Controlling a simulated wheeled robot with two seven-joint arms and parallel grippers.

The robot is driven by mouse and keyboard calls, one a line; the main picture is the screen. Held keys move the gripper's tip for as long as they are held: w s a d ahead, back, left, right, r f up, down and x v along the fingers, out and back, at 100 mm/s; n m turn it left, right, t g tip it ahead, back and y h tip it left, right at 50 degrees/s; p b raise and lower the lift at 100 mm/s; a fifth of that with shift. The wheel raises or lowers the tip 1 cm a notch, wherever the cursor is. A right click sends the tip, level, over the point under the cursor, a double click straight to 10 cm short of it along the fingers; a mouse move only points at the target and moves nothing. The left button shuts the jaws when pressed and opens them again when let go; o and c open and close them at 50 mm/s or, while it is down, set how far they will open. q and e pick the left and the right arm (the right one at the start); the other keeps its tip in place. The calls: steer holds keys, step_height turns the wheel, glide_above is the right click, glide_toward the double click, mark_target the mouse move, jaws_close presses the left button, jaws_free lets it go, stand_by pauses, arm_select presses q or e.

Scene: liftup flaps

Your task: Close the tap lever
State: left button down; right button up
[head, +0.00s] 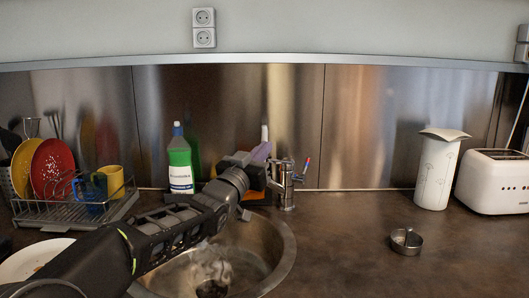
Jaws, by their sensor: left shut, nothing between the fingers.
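The metal tap (287,188) stands at the back right rim of the round sink. Its lever (305,168), with a red and blue mark, sticks up at the right side of the tap's top. My left arm reaches in from the lower left across the sink. My left gripper (268,178) is shut and empty, just left of the tap. Whether its fingertips touch the tap is unclear, and the gripper and arm hide the tap's left side and spout. My right gripper is not in view.
A green bottle (180,162) and a purple bottle (262,152) stand behind my arm. A dish rack (75,213) is at the left. A white canister (436,172), a toaster (494,182) and a small metal bowl (406,242) are at the right.

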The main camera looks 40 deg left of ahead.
arm_select(q)
steer(key=v, duration=0.7)
steer(key=shift+s+d, duration=0.2)
steer(key=shift+d, duration=0.05)
steer(key=shift+r, duration=0.15)
